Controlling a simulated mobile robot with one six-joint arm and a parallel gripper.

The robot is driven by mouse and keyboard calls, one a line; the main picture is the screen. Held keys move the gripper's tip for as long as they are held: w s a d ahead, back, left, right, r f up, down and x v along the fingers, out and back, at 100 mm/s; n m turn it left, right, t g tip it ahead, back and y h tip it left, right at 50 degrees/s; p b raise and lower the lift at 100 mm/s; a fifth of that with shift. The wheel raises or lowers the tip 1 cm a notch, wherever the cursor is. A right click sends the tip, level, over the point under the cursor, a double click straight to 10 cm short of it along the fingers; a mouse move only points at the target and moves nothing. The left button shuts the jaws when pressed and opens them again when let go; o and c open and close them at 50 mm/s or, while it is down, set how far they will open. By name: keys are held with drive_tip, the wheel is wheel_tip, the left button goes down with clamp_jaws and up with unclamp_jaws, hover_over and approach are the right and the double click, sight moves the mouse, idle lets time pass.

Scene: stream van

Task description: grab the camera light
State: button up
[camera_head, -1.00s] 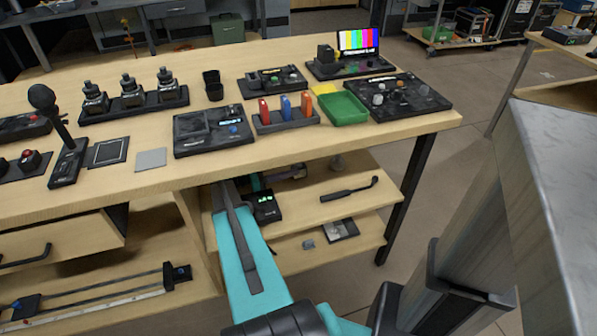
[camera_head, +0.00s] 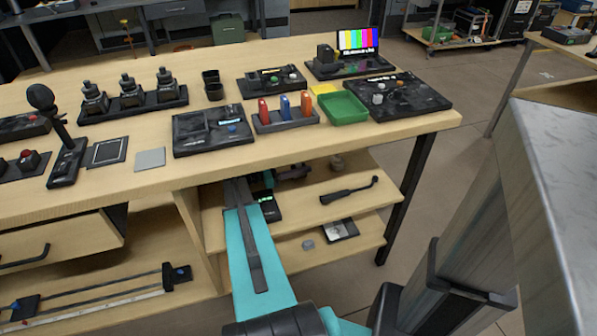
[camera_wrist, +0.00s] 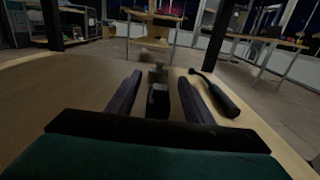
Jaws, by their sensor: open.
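My gripper (camera_wrist: 160,79) is open in the wrist view, with one dark finger on each side. A small dark upright block with a greyer top (camera_wrist: 158,98), probably the camera light, stands between the fingers, with visible gaps to both. I cannot tell its exact depth. In the head view, my teal arm reaches under the tabletop onto the upper shelf (camera_head: 322,213), and the dark gripper (camera_head: 294,172) is partly hidden by the table edge. A small brownish object (camera_head: 337,162) stands on the shelf just right of it; I cannot tell whether it is the same thing.
A black rod with a thick grip (camera_head: 350,190) lies on the shelf and shows right of my gripper in the wrist view (camera_wrist: 215,93). A dark device with a green display (camera_head: 268,207) sits beside my arm. The tabletop (camera_head: 335,140) hangs close above.

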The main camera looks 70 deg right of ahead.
clamp_jaws()
drive_tip(key=shift+r, duration=0.15)
